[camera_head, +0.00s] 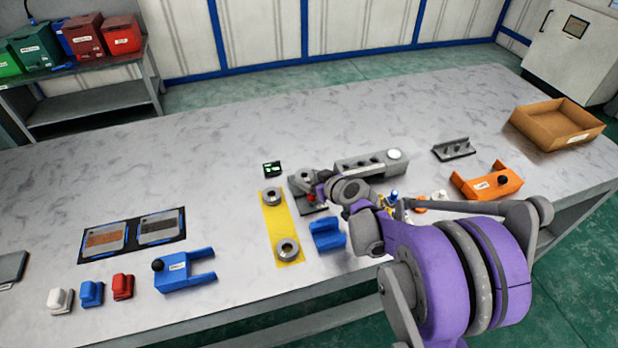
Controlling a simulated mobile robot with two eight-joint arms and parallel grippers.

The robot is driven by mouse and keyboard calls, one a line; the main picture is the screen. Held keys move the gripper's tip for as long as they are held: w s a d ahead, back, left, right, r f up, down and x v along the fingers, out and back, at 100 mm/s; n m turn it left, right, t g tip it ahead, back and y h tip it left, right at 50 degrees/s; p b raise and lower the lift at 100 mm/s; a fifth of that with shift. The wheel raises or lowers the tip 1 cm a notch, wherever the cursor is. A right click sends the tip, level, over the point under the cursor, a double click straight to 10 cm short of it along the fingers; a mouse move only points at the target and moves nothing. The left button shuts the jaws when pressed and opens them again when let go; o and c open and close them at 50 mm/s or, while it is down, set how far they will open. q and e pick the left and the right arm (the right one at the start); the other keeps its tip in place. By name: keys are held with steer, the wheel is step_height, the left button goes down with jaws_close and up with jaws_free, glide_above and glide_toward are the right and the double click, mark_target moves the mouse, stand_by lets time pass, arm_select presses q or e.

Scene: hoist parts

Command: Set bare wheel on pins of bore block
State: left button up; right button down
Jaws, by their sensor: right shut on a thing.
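My right gripper (318,196) is shut over a small grey fixture near the table's middle. It holds what seems to be a grey bare wheel (304,176), small and partly hidden by the gripper. A dark plate (296,192) with a red part lies under the gripper. A long grey block with holes (366,166), which looks like the bore block, lies just right of it; I cannot make out its pins. Two more grey wheels sit on the yellow mat (280,223), one at the far end (271,197) and one at the near end (287,250). My left gripper is out of view.
A blue cradle (327,235) stands close to the right of the yellow mat. A blue forked part (184,271) and small blocks lie at the front left. An orange bracket (487,183), a dark rack (454,149) and a cardboard box (556,125) are at right.

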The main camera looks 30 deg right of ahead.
steer(key=shift+f+b, duration=0.4)
steer(key=shift+f, duration=0.15)
stand_by(0.4)
jaws_free()
steer(key=shift+r, duration=0.1)
steer(key=shift+r+p, duration=2.8)
steer(key=shift+r, duration=0.65)
